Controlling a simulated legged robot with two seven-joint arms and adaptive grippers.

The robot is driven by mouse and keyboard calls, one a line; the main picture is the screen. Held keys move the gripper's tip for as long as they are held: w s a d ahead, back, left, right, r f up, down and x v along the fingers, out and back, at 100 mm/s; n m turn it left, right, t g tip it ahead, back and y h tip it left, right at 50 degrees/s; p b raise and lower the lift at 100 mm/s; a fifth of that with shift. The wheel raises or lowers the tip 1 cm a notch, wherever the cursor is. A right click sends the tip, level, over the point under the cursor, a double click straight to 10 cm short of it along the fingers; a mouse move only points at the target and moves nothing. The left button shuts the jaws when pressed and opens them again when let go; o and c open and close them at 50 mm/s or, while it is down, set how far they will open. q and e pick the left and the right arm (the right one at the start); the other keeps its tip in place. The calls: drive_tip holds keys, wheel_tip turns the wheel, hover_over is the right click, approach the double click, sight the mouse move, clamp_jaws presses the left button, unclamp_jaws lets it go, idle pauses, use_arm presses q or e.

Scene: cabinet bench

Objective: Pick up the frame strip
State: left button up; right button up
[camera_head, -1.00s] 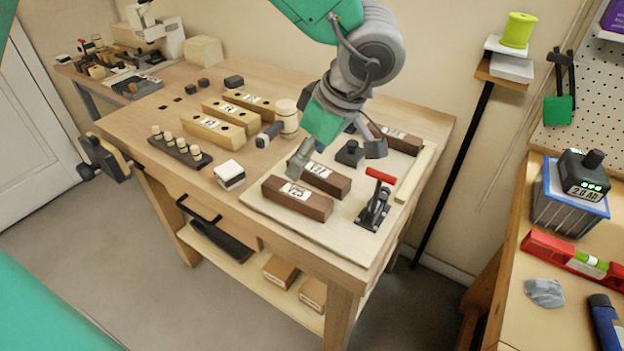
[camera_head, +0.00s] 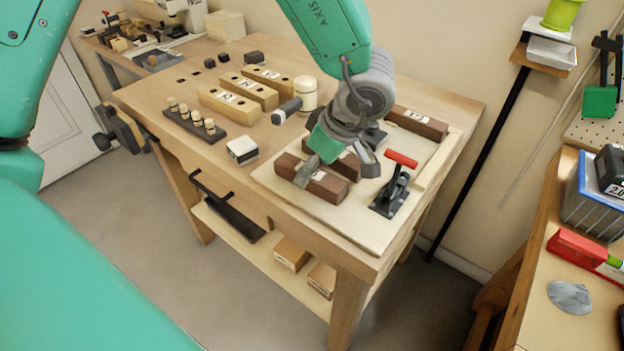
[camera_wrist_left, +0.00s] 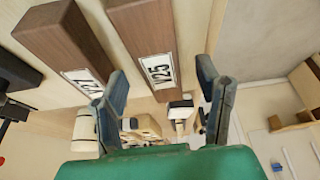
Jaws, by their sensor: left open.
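Several dark brown strips with white labels lie on the pale board (camera_head: 350,230). The front strip (camera_head: 325,188), labelled V25, also shows in the left wrist view (camera_wrist_left: 140,25). A second strip (camera_head: 345,163) lies just behind it, partly hidden by my gripper; it shows in the left wrist view (camera_wrist_left: 65,40). A third strip (camera_head: 418,123) lies at the back of the board. My left gripper (camera_head: 337,170) is open and empty, just above the front two strips; its fingers (camera_wrist_left: 165,95) show either side of the V25 label end. Contact cannot be told. My right gripper is not seen.
A toggle clamp with a red handle (camera_head: 400,160) stands right of the front strips. A pale rail (camera_head: 440,160) edges the board. Light wooden blocks (camera_head: 230,104), a mallet (camera_head: 304,95), a peg rack (camera_head: 195,127) and a white-topped block (camera_head: 242,149) stand to the left.

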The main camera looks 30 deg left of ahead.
use_arm(q)
drive_tip(key=x, duration=0.2)
drive_tip(key=shift+f, duration=0.35)
drive_tip(key=shift+w+a+f, duration=0.1)
drive_tip(key=shift+a+f, duration=0.05)
drive_tip(key=shift+a, duration=0.15)
drive_tip(key=c, duration=1.1)
drive_tip(key=shift+c, duration=1)
